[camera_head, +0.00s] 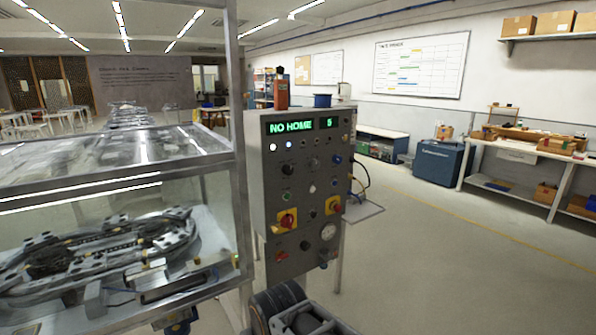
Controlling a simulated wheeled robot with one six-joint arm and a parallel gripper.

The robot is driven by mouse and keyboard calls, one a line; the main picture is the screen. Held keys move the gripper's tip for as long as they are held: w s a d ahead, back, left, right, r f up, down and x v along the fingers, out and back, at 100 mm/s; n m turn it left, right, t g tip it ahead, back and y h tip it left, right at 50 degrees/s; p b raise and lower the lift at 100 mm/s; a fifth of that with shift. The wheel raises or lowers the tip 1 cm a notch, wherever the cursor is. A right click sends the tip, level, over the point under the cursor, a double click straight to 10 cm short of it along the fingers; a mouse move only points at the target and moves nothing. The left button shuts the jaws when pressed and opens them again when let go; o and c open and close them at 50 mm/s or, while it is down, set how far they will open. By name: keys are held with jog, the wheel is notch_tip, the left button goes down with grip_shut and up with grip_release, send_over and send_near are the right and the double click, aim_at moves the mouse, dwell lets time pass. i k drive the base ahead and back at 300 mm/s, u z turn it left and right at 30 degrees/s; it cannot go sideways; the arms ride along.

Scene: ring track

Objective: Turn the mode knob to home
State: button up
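A grey control panel (268,195) stands upright in the middle of the view. Its green display (300,126) reads "NO HOME" and "5". A black round knob (287,169) sits on the left of the panel face, below the display. Other small knobs and buttons are on the face too. Their labels are too small to read, so I cannot tell for certain which is the mode knob or where it points. Dark and grey parts of my arm show at the bottom edge, below the panel. My gripper's fingertips are not visible.
Two red-on-yellow rotary switches (288,219) and a gauge (328,232) are low on the panel. A glass-enclosed ring track (95,250) is close on the left. The floor (450,270) to the right is open.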

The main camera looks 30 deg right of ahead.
aim_at(287, 169)
jog(key=z, duration=0.5)
jog(key=k, duration=0.55)
jog(key=z, duration=0.9)
jog(key=i, duration=0.6)
jog(key=u, duration=0.8)
jog(key=i, duration=0.7)
jog(key=u, duration=0.85)
